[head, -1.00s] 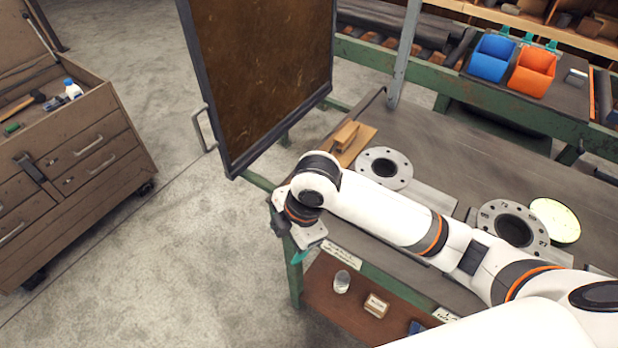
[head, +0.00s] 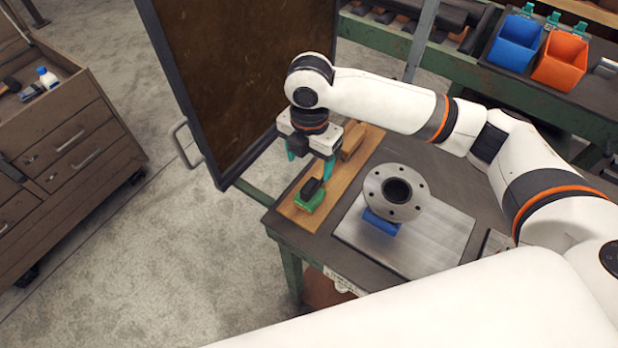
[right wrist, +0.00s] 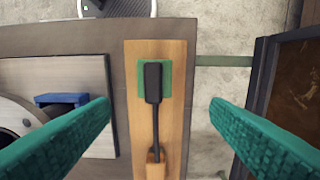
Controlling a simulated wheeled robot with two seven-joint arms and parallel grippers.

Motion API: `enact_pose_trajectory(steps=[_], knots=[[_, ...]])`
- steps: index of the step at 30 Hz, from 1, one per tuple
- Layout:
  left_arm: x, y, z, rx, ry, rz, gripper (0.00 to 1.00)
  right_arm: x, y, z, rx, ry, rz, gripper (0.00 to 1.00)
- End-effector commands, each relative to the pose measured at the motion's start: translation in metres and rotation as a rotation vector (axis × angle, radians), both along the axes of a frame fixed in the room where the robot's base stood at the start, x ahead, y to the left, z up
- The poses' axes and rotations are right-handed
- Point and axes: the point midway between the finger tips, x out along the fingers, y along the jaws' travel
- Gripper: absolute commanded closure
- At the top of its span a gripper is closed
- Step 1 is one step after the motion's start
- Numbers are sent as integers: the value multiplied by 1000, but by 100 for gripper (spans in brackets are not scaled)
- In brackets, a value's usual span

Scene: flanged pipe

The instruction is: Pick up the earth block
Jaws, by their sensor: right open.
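What looks to be the earth block, a small green block with a black top (head: 312,189), lies on a wooden board at the table's left corner. In the right wrist view the green block with its black top (right wrist: 153,84) is centred between the fingers, and a dark stem runs from it toward a wooden piece. My right gripper (head: 309,158) points down above the board, its teal fingers wide apart. In the right wrist view the open gripper (right wrist: 160,109) has nothing between its fingertips. My left gripper is not in view.
A grey flange (head: 396,194) with a blue piece (head: 381,222) under it sits on a metal plate (head: 440,243) right of the board (head: 290,210). A wooden piece (head: 352,140) stands on the board. A dark framed screen (head: 240,80) stands close on the left.

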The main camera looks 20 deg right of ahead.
Motion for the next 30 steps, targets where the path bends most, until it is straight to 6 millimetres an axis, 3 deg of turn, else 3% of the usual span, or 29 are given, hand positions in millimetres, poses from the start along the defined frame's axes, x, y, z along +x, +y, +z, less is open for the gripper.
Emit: enact_pose_trajectory(steps=[6,11,15,22,30], knots=[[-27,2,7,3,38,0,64,-2,0,-38,-2,5,-1,29],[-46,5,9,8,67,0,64,-1,0,-56,0,2,0,29],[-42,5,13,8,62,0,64,-2,0,-65,-1,3,0,29],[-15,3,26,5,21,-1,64,-6,1,-99,-2,4,0,29],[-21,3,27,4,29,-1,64,-5,1,-112,0,-1,1,29]])
